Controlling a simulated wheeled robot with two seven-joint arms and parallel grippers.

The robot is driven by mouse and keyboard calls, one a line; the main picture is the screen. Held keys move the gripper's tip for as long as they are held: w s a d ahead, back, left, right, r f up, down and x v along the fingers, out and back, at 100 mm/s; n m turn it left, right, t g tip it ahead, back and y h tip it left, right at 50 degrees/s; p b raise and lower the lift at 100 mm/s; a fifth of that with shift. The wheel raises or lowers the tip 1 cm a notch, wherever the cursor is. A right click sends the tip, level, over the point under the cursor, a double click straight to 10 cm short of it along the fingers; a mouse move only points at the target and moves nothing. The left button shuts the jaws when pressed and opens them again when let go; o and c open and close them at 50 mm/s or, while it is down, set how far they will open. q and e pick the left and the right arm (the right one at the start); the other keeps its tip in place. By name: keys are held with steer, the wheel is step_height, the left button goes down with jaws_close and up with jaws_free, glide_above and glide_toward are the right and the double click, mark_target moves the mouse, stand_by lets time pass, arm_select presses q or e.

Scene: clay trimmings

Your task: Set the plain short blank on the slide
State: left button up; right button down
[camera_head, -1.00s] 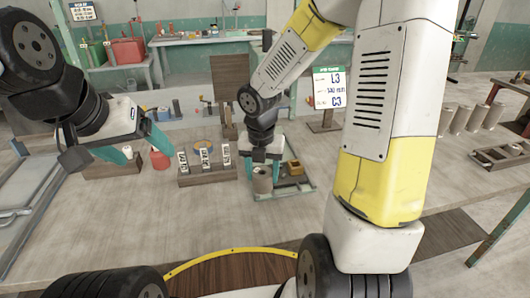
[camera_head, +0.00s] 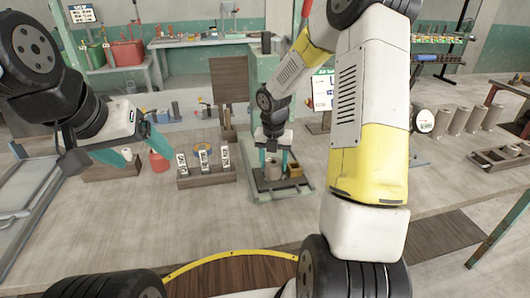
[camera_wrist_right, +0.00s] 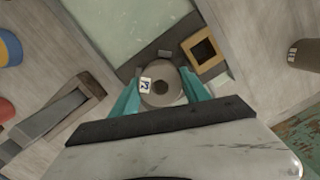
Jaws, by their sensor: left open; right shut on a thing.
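The grey blank (camera_head: 274,170) is a short cylinder; in the right wrist view its round top (camera_wrist_right: 161,99) shows a central hole and a small white tag. My right gripper (camera_head: 271,160) is shut on it, with a teal finger on each side, also seen in the right wrist view (camera_wrist_right: 163,92). The blank is upright over the dark slide (camera_head: 266,186) on the green machine base. I cannot tell whether its bottom touches the slide. My left gripper (camera_head: 136,150) is open and empty, at the left above the table.
A yellow-brown block with a square opening (camera_head: 295,171) stands right beside the blank. A wooden rack with white labelled cards (camera_head: 206,178) is left of the machine. Several tall cylinders (camera_head: 460,120) stand at the right. The front middle of the table is clear.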

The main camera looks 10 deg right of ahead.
steer(key=c, duration=0.8)
jaws_free()
steer(key=shift+f, duration=0.1)
